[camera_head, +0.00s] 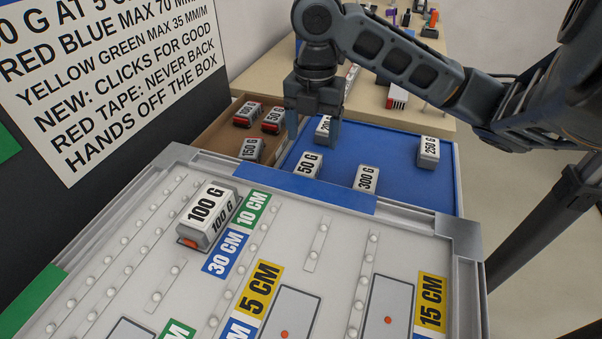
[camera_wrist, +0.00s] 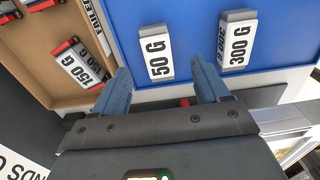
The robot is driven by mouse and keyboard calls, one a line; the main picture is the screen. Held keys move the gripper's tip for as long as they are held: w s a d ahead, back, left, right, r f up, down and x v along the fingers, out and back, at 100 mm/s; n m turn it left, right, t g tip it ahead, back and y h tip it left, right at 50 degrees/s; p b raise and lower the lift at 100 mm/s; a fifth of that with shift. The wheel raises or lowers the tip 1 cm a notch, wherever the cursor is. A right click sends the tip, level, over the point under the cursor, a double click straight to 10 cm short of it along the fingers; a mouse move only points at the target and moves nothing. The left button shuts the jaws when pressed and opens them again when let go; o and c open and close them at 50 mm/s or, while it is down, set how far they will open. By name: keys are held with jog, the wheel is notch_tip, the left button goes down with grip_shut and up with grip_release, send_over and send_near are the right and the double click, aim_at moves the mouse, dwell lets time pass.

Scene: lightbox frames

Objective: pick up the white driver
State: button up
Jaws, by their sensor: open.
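Nothing is marked as a driver; the likeliest match is one of the white-topped blocks with gram labels. My gripper (camera_head: 313,128) is open and empty, pointing down over the mat. In the wrist view, the 50 G block (camera_wrist: 155,52) lies ahead, between the lines of my fingers (camera_wrist: 160,72), with no contact visible. The 300 G block (camera_wrist: 237,40) lies right of them.
A cardboard box (camera_head: 212,136) at left holds blocks with red parts, one marked 150 G (camera_head: 250,149). A grey-framed panel (camera_head: 120,240) in front bears a 100 G block (camera_head: 207,216) and centimetre labels. A rules sign (camera_head: 110,80) stands at left. The mat between 300 G and 260 G is clear.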

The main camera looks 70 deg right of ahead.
aim_at(308, 163)
jog(key=f, duration=0.5)
jog(key=a+f, duration=0.1)
jog(key=f, duration=0.1)
jog(key=shift+w+a+f, duration=0.1)
jog(key=shift+w+f, duration=0.05)
jog(key=shift+w, duration=0.1)
jog(key=c, duration=1)
